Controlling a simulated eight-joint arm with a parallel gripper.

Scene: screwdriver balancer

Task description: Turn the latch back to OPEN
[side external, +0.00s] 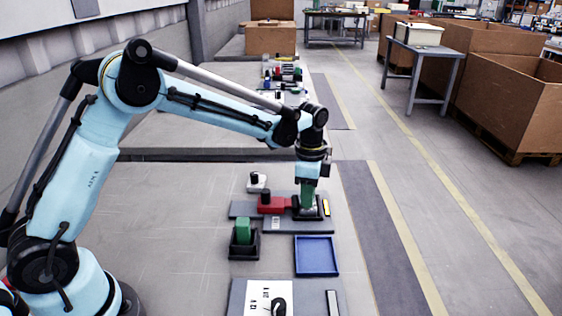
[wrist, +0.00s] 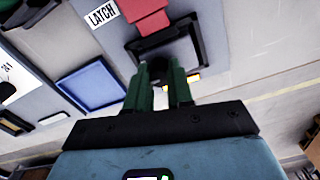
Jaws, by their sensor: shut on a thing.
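The latch station shows as a grey plate with a printed LATCH label (wrist: 101,15) in the wrist view. My gripper (side external: 307,207) points down at the right end of the red block, over a dark base. In the wrist view its green fingers (wrist: 161,78) are shut on a dark knob (wrist: 157,71). The fingers hide most of the knob, and I cannot read the latch's position.
A blue tray (side external: 317,256) lies in front of the latch plate. A green block in a black holder (side external: 243,239) stands to its left. A small yellow-marked strip (side external: 326,207) is close to the right of my gripper. The bench at left is mostly clear.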

